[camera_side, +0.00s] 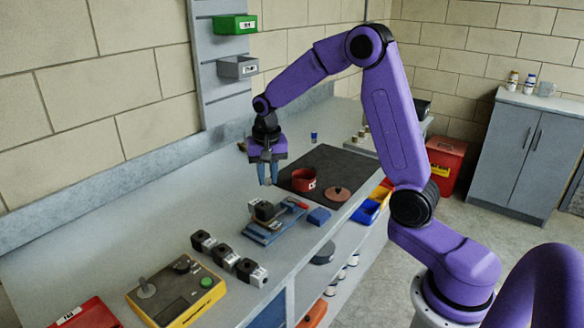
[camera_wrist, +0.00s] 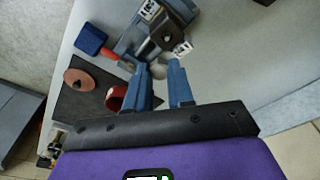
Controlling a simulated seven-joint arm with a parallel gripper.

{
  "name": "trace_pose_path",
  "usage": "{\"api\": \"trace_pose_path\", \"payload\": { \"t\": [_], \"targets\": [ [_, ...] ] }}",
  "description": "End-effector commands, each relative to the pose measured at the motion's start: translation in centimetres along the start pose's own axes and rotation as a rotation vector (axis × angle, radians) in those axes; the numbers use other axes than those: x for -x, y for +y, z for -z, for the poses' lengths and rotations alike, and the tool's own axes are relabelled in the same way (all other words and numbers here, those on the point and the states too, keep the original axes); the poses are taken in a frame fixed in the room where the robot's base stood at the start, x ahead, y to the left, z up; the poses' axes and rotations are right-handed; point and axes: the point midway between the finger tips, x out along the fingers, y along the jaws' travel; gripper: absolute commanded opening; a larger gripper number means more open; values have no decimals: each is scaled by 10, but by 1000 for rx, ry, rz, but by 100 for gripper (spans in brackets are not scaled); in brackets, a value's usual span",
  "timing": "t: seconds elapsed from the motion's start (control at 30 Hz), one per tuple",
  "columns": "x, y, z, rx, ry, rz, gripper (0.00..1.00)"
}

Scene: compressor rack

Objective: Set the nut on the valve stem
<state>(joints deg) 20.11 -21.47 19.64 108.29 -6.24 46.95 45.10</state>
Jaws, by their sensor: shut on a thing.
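My gripper (camera_side: 268,183) hangs pointing down over the grey bench, behind and above the blue vise (camera_side: 262,238). A dark block with a white label (camera_side: 264,210) sits in the vise. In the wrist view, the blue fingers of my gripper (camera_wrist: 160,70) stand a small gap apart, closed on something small. I take it for the nut, but its shape does not show clearly. The labelled block (camera_wrist: 168,34) lies beyond the fingertips, apart from them. The valve stem is too small to make out for certain.
A red cup (camera_side: 304,181) and a brown disc (camera_side: 338,194) rest on a dark mat (camera_side: 325,160). A blue block (camera_side: 318,216) is right of the vise. Several dark blocks (camera_side: 228,257) and a yellow control box (camera_side: 176,290) stand nearer. Bench space left of my gripper is clear.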

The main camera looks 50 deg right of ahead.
Motion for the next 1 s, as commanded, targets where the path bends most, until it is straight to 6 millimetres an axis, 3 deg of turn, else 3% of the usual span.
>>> {"api": "trace_pose_path", "payload": {
  "t": [0.2, 0.6, 1.0],
  "targets": [
    [-2, -13, -8, 40, -1, 4, 0],
    [-31, -13, -11, 39, -1, 3, 0],
    [-38, -13, -12, 38, 0, 4, 0]
  ]
}}
